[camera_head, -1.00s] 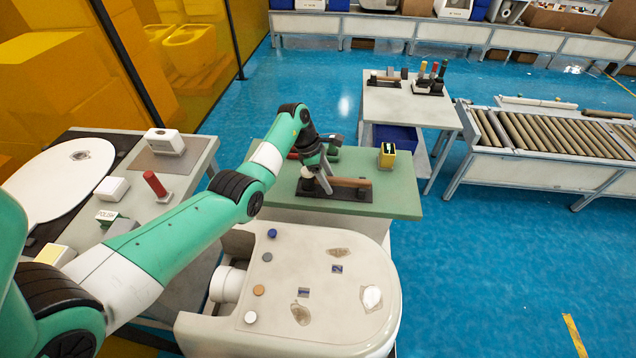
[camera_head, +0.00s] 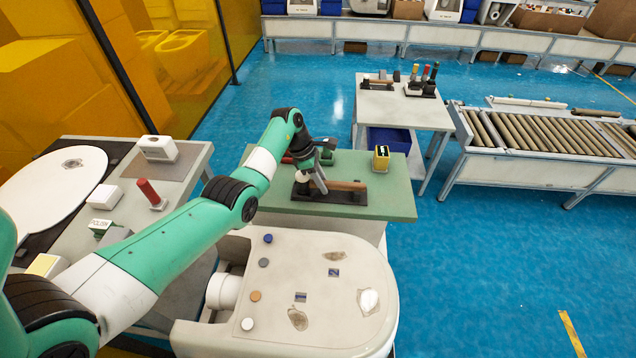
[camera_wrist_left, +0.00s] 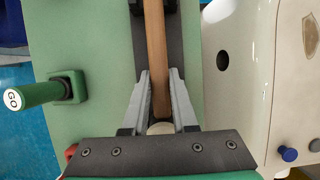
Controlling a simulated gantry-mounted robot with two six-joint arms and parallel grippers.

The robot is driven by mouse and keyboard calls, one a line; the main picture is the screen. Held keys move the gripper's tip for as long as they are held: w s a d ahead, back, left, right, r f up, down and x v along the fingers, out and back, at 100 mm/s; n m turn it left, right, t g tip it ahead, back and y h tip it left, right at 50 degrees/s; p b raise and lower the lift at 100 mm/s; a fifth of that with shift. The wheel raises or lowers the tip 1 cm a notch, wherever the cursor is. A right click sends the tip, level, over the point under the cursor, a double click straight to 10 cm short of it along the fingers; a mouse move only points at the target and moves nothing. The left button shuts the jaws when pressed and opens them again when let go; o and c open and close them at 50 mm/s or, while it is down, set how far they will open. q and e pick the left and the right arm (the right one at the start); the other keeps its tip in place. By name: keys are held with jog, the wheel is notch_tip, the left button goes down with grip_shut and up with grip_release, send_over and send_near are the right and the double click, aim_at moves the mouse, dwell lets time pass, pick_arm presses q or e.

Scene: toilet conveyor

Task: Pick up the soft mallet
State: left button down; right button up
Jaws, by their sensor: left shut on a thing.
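The soft mallet has a brown wooden handle (camera_head: 346,186) and a pale end (camera_wrist_left: 161,128). It lies along a dark holder (camera_head: 330,196) on the green-topped table (camera_head: 398,203). My left gripper (camera_head: 319,184) reaches down over the mallet near its left end. In the left wrist view, the two grey fingers of my left gripper (camera_wrist_left: 159,82) are on both sides of the handle, shut on it. The mallet's head is partly hidden by the gripper. Whether the mallet is lifted clear of the holder, I cannot tell. My right gripper is not in view.
A yellow box (camera_head: 381,158) sits at the table's back right. A roller conveyor (camera_head: 540,135) is at the right.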

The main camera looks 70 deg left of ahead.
aim_at(329, 184)
pick_arm(q)
jog(key=shift+r+p, duration=0.4)
jog(key=shift+r, duration=0.35)
jog(key=r+p, duration=0.2)
jog(key=d+r, duration=0.1)
jog(key=r, duration=0.1)
jog(key=shift+s+p, duration=0.25)
jog(key=shift+p, duration=0.15)
jog(key=s+d+r+p, duration=0.7)
jog(key=d+p, duration=0.3)
jog(key=p, duration=0.3)
jog(key=shift+s+d+r, duration=0.2)
jog(key=shift+d+r, duration=0.05)
jog(key=c, duration=1.4)
grip_release()
grip_shut()
